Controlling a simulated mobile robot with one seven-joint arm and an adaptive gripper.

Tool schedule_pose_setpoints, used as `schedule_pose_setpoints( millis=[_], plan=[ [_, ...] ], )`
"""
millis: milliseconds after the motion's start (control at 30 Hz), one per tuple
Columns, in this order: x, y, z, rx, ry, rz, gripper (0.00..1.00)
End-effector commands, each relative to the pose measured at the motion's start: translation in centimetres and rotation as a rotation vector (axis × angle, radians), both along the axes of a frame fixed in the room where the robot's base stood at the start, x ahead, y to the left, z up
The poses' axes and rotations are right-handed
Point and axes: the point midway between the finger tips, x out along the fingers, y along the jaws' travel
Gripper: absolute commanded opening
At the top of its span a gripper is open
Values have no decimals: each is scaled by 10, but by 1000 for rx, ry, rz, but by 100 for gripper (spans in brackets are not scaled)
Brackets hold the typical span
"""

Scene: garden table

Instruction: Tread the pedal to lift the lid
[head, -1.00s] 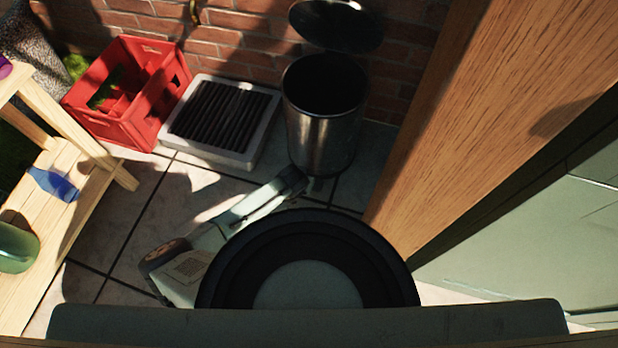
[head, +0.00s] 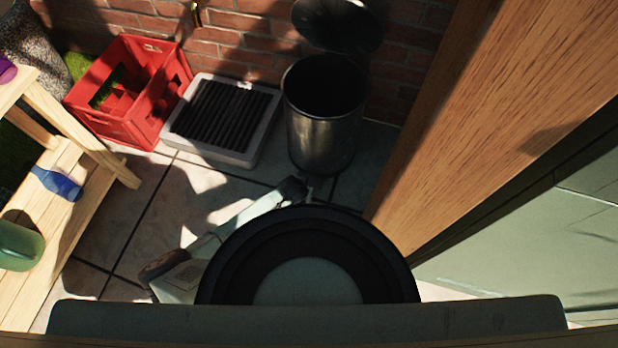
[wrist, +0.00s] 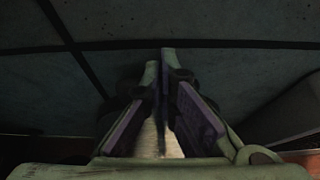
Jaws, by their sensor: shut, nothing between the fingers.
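A metal pedal bin (head: 322,135) stands upright against the brick wall in the head view. Its round dark lid (head: 338,24) is raised and tilted back, so the black inside shows. My gripper (head: 308,190) is low over the floor, just in front of the bin's base. The pedal cannot be made out clearly there, and I cannot tell whether the fingers touch it. In the wrist view my gripper (wrist: 165,62) has its purple-padded fingers together at the tips with nothing held, in front of shaded floor tiles.
A red crate (head: 108,128) and a grey tray with a ribbed black top (head: 254,147) stand left of the bin. A wooden shelf (head: 72,215) with bottles is at the left. A thick wooden post (head: 470,130) is close on the right.

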Motion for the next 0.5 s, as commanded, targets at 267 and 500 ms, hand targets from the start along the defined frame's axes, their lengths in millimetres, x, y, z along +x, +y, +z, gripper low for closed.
schedule_pose_setpoints(
  millis=[267, 500],
  plan=[
    [-20, 3, 29, -12, 7, 11, 0],
    [-31, 10, 58, -2, 4, 5, 0]
  ],
)
